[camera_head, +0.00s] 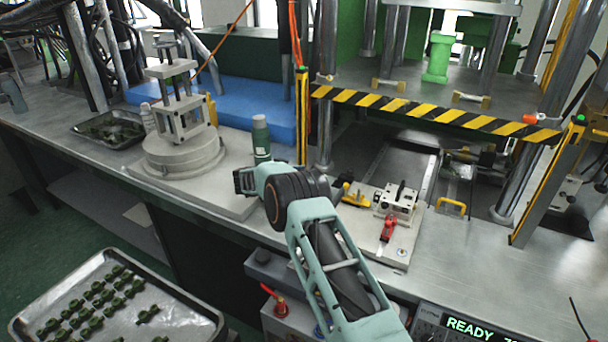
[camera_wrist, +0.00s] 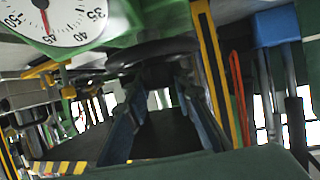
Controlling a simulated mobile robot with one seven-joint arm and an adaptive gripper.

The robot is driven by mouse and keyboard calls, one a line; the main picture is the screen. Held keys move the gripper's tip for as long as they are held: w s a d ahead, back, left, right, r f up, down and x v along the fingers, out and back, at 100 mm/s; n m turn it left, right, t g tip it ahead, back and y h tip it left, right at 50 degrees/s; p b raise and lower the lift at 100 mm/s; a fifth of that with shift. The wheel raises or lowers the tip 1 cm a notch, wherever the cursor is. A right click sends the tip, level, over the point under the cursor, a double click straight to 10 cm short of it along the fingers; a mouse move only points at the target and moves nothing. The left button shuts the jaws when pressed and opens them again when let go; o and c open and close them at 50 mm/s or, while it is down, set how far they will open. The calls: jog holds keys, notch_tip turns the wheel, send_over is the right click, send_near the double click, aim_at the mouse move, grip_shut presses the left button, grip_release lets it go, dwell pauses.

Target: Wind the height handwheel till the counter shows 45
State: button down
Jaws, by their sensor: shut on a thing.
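In the wrist view, a dark rounded rim, which looks like the height handwheel (camera_wrist: 128,53), lies just beyond the fingertips of my gripper (camera_wrist: 158,78). The fingers reach up to it and are shut on it; the exact grip is in shadow. A white round dial (camera_wrist: 70,20) with black numbers shows at the top left, cut by the frame. Its red needle points down between 50 and 40. In the head view my gripper (camera_head: 243,181) is over the bench front edge; the handwheel and dial cannot be made out there.
A green bottle (camera_head: 261,140) stands just behind my gripper. A grey round base with a clamp frame (camera_head: 183,150) is to the left. A striped press bar (camera_head: 430,110) is at the right. A tray of green parts (camera_head: 190,320) is low at left. A display (camera_head: 470,327) reads READY.

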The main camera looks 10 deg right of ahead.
dwell(0.7)
jog(key=c, duration=1.6)
grip_release()
jog(key=v, duration=1.2)
jog(key=shift+w, duration=0.1)
jog(key=shift+r, duration=0.1)
